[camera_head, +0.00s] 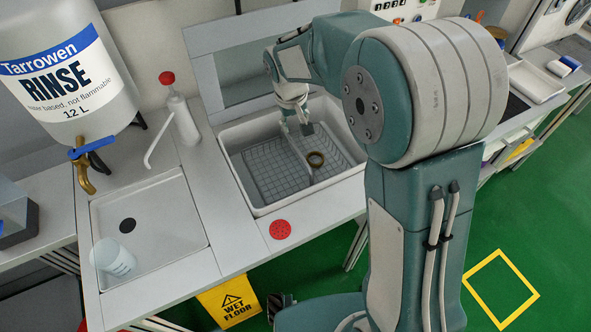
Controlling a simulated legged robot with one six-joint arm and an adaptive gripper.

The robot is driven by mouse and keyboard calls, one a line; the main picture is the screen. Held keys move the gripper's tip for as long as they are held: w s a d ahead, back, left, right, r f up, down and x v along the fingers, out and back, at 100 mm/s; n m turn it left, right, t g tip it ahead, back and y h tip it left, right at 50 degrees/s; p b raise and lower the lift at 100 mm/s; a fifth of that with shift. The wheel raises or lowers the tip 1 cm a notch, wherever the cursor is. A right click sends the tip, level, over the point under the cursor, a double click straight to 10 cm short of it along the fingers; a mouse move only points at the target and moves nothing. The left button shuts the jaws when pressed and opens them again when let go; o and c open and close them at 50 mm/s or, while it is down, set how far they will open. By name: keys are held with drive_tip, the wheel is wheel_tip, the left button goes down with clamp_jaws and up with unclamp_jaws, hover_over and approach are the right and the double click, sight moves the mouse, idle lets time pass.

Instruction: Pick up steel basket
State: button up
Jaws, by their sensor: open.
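A grey wire-mesh shape that looks like the steel basket (270,178) lies low inside the white sink basin (262,207). A divider or bar crosses it, and I cannot tell its full outline. My gripper (296,128) points down over the back part of the basin. Its fingers are apart and nothing shows between them. I cannot tell how far above the mesh the fingertips are. My arm hides the basin's right edge in part.
A red disc (280,229) marks the counter front.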

sight(295, 148)
drive_tip(key=f, duration=0.4)
drive_tip(key=w+f, duration=0.1)
drive_tip(key=shift+d+f, duration=0.2)
drive_tip(key=shift+f, duration=0.2)
wheel_tip(295, 148, down, 4)
drive_tip(key=shift+a+f, duration=0.1)
drive_tip(key=shift+f, duration=0.05)
drive_tip(key=shift+w+f, duration=0.1)
drive_tip(key=shift+f, duration=0.5)
clamp_jaws()
